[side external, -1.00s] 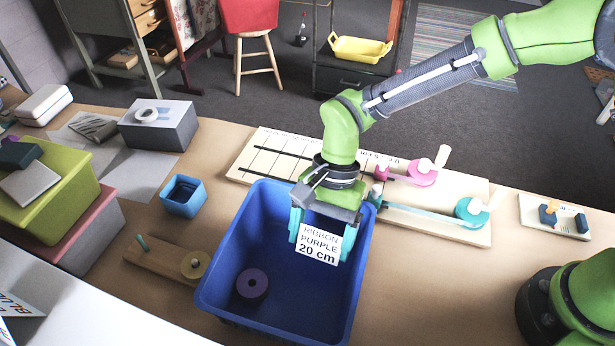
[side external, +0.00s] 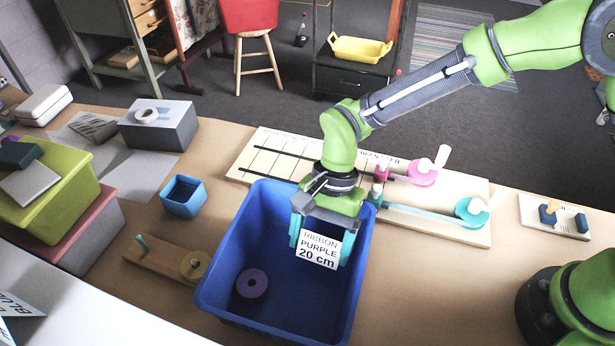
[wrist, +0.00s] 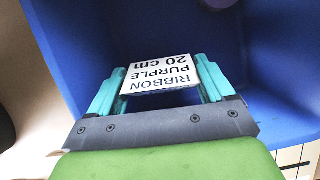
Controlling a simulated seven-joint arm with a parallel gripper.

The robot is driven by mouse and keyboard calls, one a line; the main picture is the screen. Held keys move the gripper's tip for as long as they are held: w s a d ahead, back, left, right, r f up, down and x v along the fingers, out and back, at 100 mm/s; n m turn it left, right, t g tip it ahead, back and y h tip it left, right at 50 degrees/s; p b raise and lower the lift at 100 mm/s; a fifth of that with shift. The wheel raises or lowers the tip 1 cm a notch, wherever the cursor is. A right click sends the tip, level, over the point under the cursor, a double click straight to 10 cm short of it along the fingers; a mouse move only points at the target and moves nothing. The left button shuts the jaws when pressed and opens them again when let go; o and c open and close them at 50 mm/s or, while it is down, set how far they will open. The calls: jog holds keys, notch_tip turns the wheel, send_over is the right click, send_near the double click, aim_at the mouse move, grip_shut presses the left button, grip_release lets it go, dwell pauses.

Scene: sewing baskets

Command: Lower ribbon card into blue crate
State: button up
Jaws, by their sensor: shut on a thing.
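The ribbon card (side external: 318,250) is white and reads "RIBBON PURPLE 20 cm". My gripper (side external: 320,248) is shut on it, with one teal finger at each side edge of the card. The card also shows in the wrist view (wrist: 158,75), between the fingers (wrist: 158,85). The blue crate (side external: 222,256) stands open on the table. The card hangs over the right half of the crate's opening; how far it is below the rim is hard to tell. A purple ribbon roll (side external: 252,284) lies on the crate floor to the left of the card.
A wooden measuring board (side external: 290,150) with pink and teal spools lies behind and right of the crate. A small blue box (side external: 183,196) and a wooden spool holder (side external: 165,260) stand left of it. Green and pink boxes (side external: 50,190) are stacked at far left.

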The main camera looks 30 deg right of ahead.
jog(key=shift+f, duration=0.4)
jog(key=o, duration=0.9)
jog(key=shift+c, duration=0.2)
jog(key=shift+r, duration=0.1)
jog(key=v, duration=1.7)
jog(key=s+d+r+n+t, duration=0.1)
jog(key=s+d+n+t, duration=0.1)
jog(key=d, duration=0.6)
jog(key=s+d+r+n+t+h, duration=0.1)
jog(key=s+d+t, duration=0.3)
jog(key=d, duration=0.4)
jog(key=s+d+r+n+t, duration=0.2)
jog(key=s+d+t, duration=0.2)
jog(key=d, duration=0.4)
jog(key=shift+s+r+n, duration=0.2)
jog(key=shift+r+n, duration=0.1)
jog(key=shift+n, duration=0.1)
